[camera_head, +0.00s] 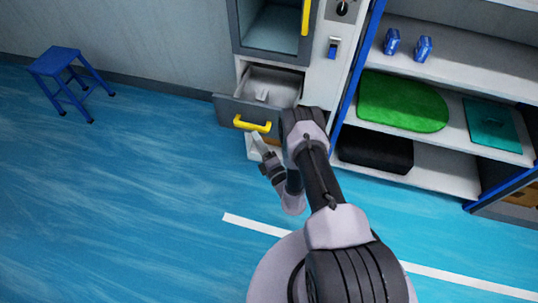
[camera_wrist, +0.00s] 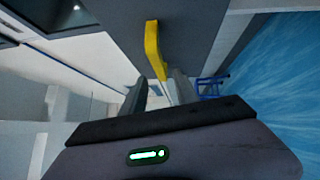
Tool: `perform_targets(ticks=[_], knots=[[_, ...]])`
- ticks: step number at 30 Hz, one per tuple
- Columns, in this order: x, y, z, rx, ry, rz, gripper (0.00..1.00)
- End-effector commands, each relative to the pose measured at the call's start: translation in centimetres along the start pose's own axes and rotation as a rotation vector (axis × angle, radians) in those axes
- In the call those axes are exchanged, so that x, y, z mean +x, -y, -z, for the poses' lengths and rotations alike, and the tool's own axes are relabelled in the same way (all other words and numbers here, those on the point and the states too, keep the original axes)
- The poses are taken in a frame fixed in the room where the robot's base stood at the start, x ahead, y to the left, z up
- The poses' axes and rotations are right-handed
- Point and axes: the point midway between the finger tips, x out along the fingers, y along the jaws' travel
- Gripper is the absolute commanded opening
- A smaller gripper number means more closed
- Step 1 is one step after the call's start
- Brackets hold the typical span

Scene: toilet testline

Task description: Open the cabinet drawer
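The cabinet drawer (camera_head: 232,108) is grey-fronted and stands pulled out, with its light inside and a small pale item showing in the head view. Its yellow handle (camera_head: 253,125) is on the front face; it also shows in the wrist view (camera_wrist: 153,48). My gripper (camera_head: 257,142) is just below and in front of the handle in the head view. In the wrist view my gripper (camera_wrist: 160,92) has its two fingers apart, with the handle's near end appearing in line with the gap. I see no finger closed on the handle; exact contact cannot be told.
An upper compartment with a yellow handle (camera_head: 306,17) is above the drawer. A blue stool (camera_head: 57,62) stands far left.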

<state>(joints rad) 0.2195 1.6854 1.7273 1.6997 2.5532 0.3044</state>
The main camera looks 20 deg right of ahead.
Motion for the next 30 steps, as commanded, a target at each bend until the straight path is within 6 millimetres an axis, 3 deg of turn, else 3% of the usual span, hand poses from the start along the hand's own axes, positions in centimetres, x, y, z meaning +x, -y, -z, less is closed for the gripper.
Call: perform_targets(ticks=[6,12,27,30], knots=[[-6.8,-1.0,-0.3,0.004,0.008,0.007,0.36],[-9.8,-0.5,-0.2,0.002,0.004,0.003,0.36],[-10.3,0.0,0.0,0.0,0.001,0.0,0.36],[-8.5,-1.7,0.1,-0.023,-0.05,-0.04,0.36]])
